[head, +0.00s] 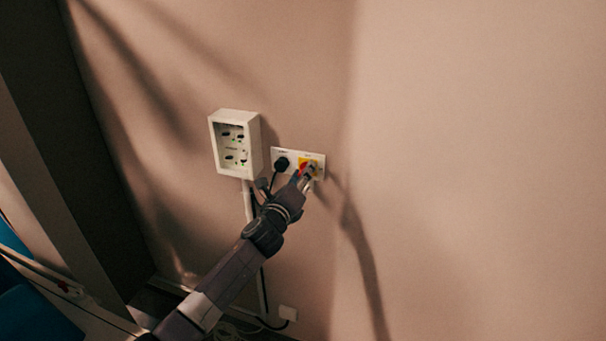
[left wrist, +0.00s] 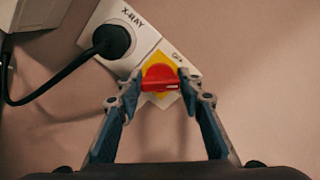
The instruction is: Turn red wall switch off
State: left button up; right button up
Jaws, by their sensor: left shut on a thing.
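The red switch (left wrist: 160,79) is a red knob on a yellow square (left wrist: 164,98), set in a white wall plate. In the head view the red switch (head: 304,167) shows only in part, at the tip of my left arm. My left gripper (left wrist: 160,86) has a finger on each side of the red knob and is shut on it. In the head view my left gripper (head: 306,174) reaches up to the plate from the lower left and hides part of the knob. My right gripper is in neither view.
A black plug (left wrist: 112,41) with a black cable sits beside the switch, under the label "X-RAY". A white wall box (head: 236,145) with several sockets is left of the plate. Cables run down the wall below. The wall (head: 470,150) to the right is bare.

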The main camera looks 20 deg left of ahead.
pick_arm(q)
jog(key=n, duration=0.8)
jog(key=shift+f+n, duration=0.1)
jog(key=shift+n, duration=0.3)
jog(key=shift+b, duration=0.3)
jog(key=o, duration=1.2)
jog(key=shift+c, duration=0.2)
jog(key=s, duration=1.2)
jog(key=shift+a, duration=0.25)
